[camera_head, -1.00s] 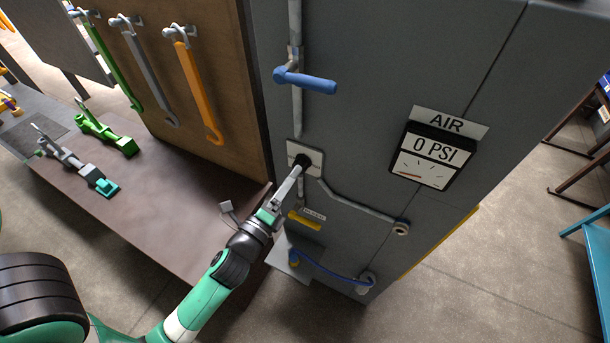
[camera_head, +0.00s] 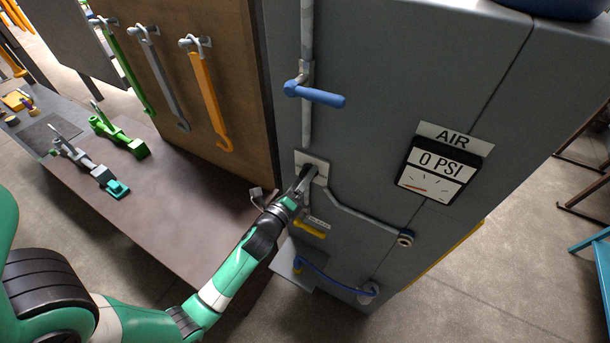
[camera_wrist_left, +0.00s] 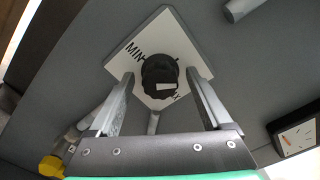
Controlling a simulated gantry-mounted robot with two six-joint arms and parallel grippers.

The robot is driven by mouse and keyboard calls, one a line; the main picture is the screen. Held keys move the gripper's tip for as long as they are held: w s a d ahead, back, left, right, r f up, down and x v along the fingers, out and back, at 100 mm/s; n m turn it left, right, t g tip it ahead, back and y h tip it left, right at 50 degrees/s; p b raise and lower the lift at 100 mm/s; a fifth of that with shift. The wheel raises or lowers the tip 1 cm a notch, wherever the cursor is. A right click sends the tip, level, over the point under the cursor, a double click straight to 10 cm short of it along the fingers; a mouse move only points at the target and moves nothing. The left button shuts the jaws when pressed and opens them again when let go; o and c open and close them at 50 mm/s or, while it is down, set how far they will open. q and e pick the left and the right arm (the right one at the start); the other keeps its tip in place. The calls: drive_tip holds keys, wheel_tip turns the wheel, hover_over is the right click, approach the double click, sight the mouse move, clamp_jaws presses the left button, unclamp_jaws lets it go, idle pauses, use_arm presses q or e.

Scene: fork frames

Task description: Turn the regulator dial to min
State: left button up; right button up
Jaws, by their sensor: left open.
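The regulator dial is a black knob (camera_wrist_left: 158,72) on a white square plate (camera_wrist_left: 190,50) in the left wrist view. "MIN" is printed at the plate's upper left, and the end of another label, an "X", shows at lower right. A white mark on the knob lies on its lower right side, toward the "X". My left gripper (camera_wrist_left: 160,76) is open, with one finger on each side of the knob and gaps visible. In the head view the plate (camera_head: 321,166) shows behind my left gripper (camera_head: 304,178), which mostly hides the knob. My right gripper is not in view.
A gauge (camera_head: 438,172) reads 0 PSI under an AIR sign. A blue valve handle (camera_head: 318,97) sits above the dial; a yellow handle (camera_head: 310,229) and blue hose (camera_head: 335,283) are below. A workbench (camera_head: 185,215) with tools lies left.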

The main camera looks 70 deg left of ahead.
use_arm(q)
drive_tip(key=shift+w+a, duration=0.15)
drive_tip(key=shift+w, duration=0.05)
clamp_jaws()
idle(0.3)
